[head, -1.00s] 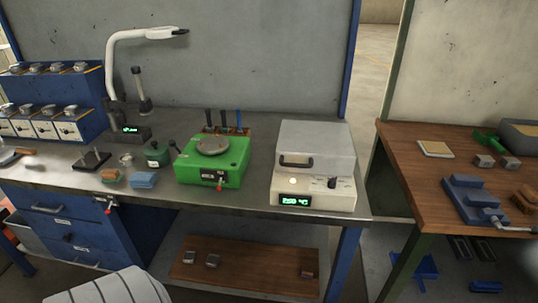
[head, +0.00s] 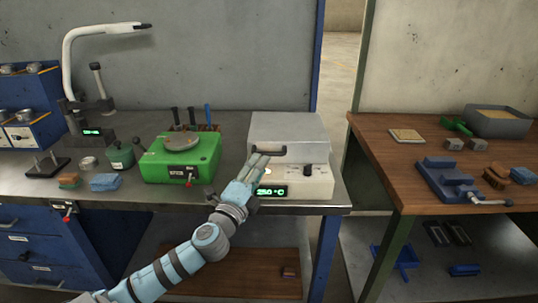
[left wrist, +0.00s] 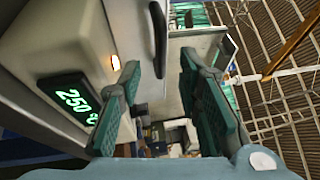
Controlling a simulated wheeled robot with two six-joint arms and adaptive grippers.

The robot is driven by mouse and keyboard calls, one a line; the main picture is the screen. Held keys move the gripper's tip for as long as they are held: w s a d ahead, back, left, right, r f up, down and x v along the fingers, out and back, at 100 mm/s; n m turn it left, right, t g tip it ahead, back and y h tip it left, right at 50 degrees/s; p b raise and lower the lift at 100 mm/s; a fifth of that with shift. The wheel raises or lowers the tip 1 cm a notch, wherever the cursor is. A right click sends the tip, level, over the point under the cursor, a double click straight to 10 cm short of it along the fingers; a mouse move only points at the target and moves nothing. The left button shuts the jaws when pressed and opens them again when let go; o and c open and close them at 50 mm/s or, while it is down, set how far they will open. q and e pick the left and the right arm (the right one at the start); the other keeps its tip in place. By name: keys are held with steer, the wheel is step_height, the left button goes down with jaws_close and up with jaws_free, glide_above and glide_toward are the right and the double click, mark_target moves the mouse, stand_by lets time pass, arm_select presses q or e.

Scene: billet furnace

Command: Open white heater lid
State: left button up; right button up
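The white heater (head: 312,180) stands on the grey workbench with its lid (head: 290,128) shut. A dark bar handle (head: 268,151) is on the lid's front. My left gripper (head: 256,168) is open and empty in front of the heater, just below and close to the handle's left part. In the left wrist view, the two green finger pads stand apart (left wrist: 160,78), with the handle (left wrist: 158,38) beyond the tips. I cannot tell whether they touch it. The heater's lit display (left wrist: 75,102) reads 250. My right gripper is out of view.
A green hot-plate device (head: 180,158) stands left of the heater, with a dark green pot (head: 121,159) beside it. A white curved lamp arm (head: 98,30) rises at the back left. A wooden table (head: 395,145) with a blue vise (head: 450,180) is to the right.

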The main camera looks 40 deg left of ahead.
mark_target(268, 155)
arm_select(q)
steer(key=x, duration=0.6)
steer(key=shift+w+p, duration=0.35)
steer(key=shift+p, duration=0.05)
steer(key=shift+c, duration=0.4)
jaws_close()
